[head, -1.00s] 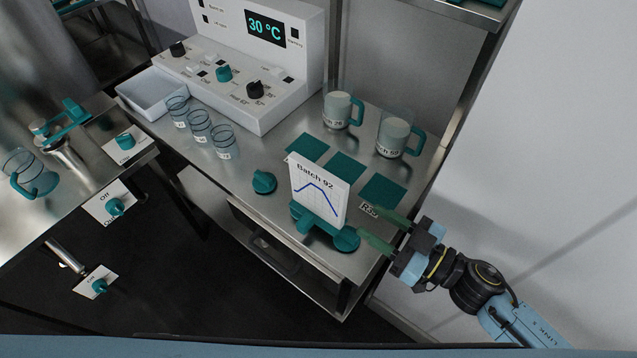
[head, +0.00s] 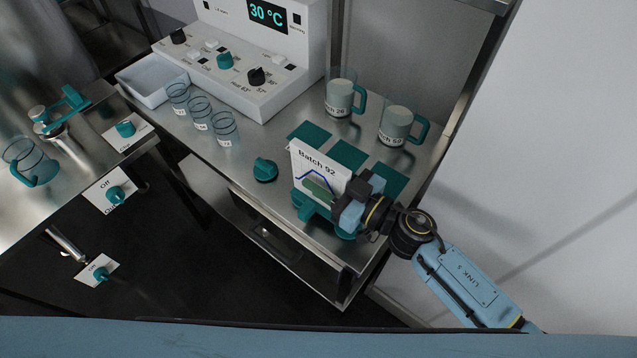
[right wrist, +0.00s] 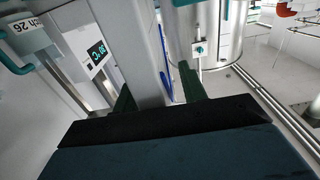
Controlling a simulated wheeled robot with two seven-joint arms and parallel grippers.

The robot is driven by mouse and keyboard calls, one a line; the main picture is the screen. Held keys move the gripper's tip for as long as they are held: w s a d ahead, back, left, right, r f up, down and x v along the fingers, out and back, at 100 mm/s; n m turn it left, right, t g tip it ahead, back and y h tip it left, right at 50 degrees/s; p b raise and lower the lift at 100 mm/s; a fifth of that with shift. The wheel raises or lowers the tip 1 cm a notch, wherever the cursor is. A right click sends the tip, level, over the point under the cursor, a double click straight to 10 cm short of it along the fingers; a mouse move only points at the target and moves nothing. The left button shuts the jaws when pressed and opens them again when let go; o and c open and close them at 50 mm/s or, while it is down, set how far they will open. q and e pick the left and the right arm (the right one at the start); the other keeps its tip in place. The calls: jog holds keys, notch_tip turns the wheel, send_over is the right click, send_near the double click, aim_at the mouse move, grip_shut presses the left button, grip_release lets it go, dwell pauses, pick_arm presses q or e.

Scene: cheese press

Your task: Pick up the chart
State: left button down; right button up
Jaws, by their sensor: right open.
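The chart (head: 316,165) is a white upright board marked "Batch 92" with a blue curve. It stands in a teal holder (head: 305,207) near the front edge of the steel table. My right gripper (head: 320,188) reaches in from the right with its jaws open around the chart. One green finger shows in front of the chart's face; the other is hidden behind the board in the head view. In the right wrist view the chart (right wrist: 145,50) stands edge-on between the two fingers (right wrist: 158,92). My left gripper is not in view.
Two labelled mugs (head: 340,97) (head: 397,124) stand behind the chart near teal mats (head: 348,153). A teal knob (head: 265,170) is left of it. Several small glasses (head: 201,113) and a control panel reading 30 °C (head: 268,12) are further back.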

grip_shut()
jog(key=shift+r, duration=0.15)
